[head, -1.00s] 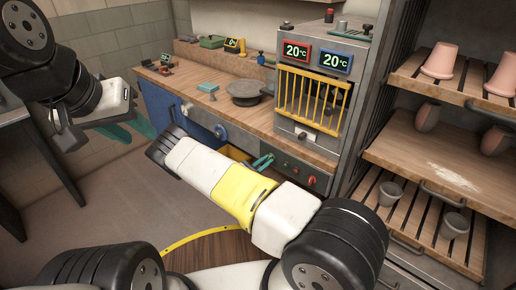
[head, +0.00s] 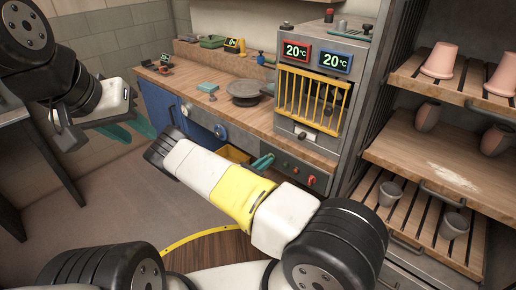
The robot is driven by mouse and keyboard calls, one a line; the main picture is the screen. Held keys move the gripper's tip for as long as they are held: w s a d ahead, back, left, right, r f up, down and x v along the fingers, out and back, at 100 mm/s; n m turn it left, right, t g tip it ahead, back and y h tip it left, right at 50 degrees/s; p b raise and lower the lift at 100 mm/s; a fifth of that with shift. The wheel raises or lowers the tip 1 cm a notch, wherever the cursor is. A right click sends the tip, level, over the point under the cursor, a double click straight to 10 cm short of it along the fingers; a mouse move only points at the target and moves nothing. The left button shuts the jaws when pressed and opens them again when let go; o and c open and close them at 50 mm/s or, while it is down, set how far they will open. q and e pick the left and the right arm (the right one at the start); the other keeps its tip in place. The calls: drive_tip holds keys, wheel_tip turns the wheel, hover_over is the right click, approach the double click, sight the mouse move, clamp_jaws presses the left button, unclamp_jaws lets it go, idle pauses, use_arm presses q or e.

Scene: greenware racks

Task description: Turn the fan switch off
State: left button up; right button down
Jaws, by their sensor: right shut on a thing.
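My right gripper (head: 262,163) shows only its teal fingers, past my white and yellow forearm. They are together at the left end of the grey control panel (head: 322,189) under the kiln-like cabinet. They are shut on a small control there, which they cover; I cannot read whether it is the fan switch or how it is set. A dark knob (head: 285,165) and a red knob (head: 311,180) show to the right of the fingers. My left gripper (head: 128,128) is at the upper left, teal fingers apart and empty, far from the panel.
The wooden counter (head: 190,88) holds a round turntable (head: 244,88) and small items. The cabinet has a yellow barred guard (head: 312,98) and two displays reading 20 °C. Racks with pots (head: 427,117) stand at the right. A yellow bin (head: 234,153) shows behind my forearm.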

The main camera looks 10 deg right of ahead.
drive_tip(key=shift+a, duration=0.1)
drive_tip(key=c, duration=1.4)
unclamp_jaws()
drive_tip(key=shift+c, duration=0.2)
drive_tip(key=v, duration=0.7)
drive_tip(key=shift+s+a, duration=0.25)
drive_tip(key=shift+a, duration=0.05)
